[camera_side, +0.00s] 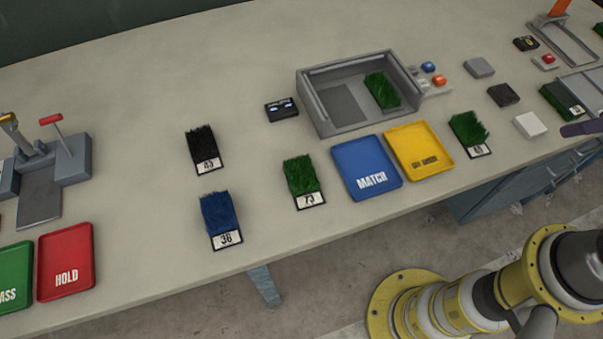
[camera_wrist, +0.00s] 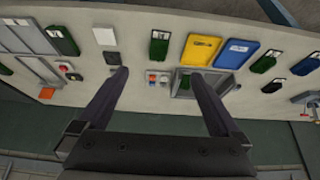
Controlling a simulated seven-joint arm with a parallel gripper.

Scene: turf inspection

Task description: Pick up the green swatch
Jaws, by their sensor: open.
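Several green swatches are in view. One, on a card reading 73 (camera_side: 300,175), lies left of the blue MATCH tray and also shows in the wrist view (camera_wrist: 264,62). A second green swatch (camera_side: 381,90) lies inside the grey box (camera_side: 326,118). A third (camera_side: 468,129) lies right of the yellow tray, also in the wrist view (camera_wrist: 159,46). A fourth, darker one (camera_side: 562,100) is at the far right. My gripper (camera_wrist: 155,74) is open and empty, its fingers spread above the table. Only a dark tip of it seems to show at the side view's right edge.
A blue MATCH tray (camera_side: 366,167) and a yellow tray (camera_side: 419,150) lie before the box. A black swatch (camera_side: 201,145), a blue swatch (camera_side: 218,213) and a red HOLD tray (camera_side: 65,262) lie to the left. Small blocks and a lever fixture (camera_side: 71,158) also stand here.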

